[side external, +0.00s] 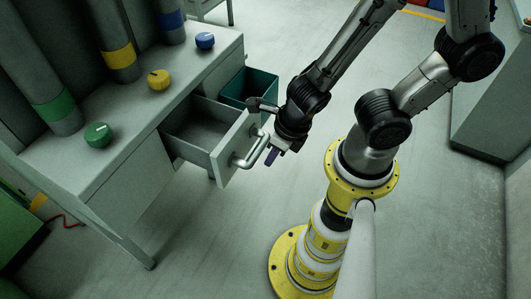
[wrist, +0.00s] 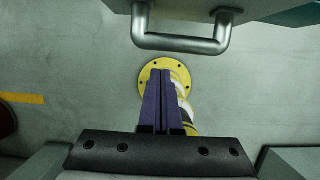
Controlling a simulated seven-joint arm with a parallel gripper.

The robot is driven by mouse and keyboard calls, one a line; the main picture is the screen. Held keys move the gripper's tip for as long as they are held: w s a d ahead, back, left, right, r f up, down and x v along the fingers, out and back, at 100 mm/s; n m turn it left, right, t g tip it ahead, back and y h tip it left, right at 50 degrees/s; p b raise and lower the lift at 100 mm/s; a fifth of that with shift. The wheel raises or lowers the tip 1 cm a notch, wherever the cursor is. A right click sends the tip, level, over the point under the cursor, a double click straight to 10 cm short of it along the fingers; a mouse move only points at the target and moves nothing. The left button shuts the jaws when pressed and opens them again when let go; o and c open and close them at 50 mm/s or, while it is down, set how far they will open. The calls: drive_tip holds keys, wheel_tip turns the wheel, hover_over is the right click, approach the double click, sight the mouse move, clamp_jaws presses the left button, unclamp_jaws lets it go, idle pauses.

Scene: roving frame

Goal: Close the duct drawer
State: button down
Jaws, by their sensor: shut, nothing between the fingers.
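The duct drawer (side external: 233,147) is pulled out from the grey bench and shows an empty inside. Its metal bar handle (side external: 256,150) is on the front panel and also shows at the top of the wrist view (wrist: 180,44). My gripper (side external: 271,156) is beside the handle, on the outer side of the drawer front. In the wrist view its purple fingers (wrist: 167,105) are together and empty, with the handle beyond their tips. I cannot tell whether the fingers touch the handle in the side view.
The bench top (side external: 190,75) carries a green knob (side external: 98,134), a yellow knob (side external: 159,79) and a blue knob (side external: 205,40) by banded pipes. A dark green bin (side external: 262,84) stands on the floor behind the drawer. Open floor (side external: 200,235) lies in front.

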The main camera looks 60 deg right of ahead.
drive_tip(key=shift+w+f, duration=0.2)
drive_tip(key=shift+w, duration=0.65)
drive_tip(key=w, duration=1.5)
drive_tip(key=shift+w, duration=0.3)
drive_tip(key=shift+s, duration=0.1)
